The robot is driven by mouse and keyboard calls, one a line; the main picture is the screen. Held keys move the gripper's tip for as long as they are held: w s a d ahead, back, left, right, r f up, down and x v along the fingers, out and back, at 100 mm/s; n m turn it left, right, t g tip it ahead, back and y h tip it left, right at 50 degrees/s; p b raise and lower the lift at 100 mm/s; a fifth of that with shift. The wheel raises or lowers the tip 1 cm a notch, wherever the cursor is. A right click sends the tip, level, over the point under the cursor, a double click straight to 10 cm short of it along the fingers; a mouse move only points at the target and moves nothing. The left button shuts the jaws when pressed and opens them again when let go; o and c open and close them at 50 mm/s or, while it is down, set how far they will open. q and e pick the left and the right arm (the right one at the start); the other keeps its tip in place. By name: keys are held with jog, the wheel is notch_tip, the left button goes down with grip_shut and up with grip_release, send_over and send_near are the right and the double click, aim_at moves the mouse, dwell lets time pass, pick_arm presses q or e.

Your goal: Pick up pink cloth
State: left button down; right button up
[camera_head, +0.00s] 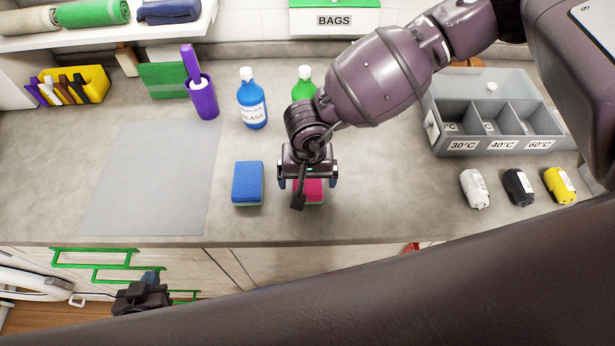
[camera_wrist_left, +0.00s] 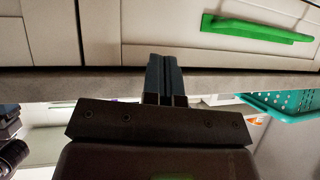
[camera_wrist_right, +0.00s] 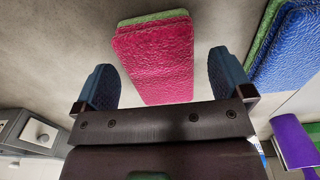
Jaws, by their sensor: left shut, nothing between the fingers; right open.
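The pink cloth (camera_wrist_right: 152,58) looks like a thick pad, pink on top with a green underside. It lies flat on the grey counter. In the head view it shows only partly (camera_head: 313,190), mostly hidden under my right gripper (camera_head: 307,183). My right gripper is open above it. In the right wrist view the cloth appears between the two blue fingers (camera_wrist_right: 162,76), with a gap on each side. I cannot tell the exact height above it. My left gripper (camera_head: 150,279) is shut and empty, low in front of the cabinet drawers; its closed fingers show in the left wrist view (camera_wrist_left: 164,78).
A similar blue cloth (camera_head: 247,183) lies just left of the pink one. Blue (camera_head: 252,100) and green (camera_head: 304,84) bottles and a purple holder (camera_head: 203,99) stand behind. A grey mat (camera_head: 150,180) lies bare at left.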

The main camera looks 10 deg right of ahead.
aim_at(308, 181)
jog(key=shift+f, duration=0.5)
jog(key=c, duration=1)
notch_tip(308, 181, up, 20)
jog(key=shift+r+b, duration=0.1)
jog(key=shift+b, duration=0.7)
jog(key=shift+o, duration=1.2)
jog(key=shift+c, duration=0.8)
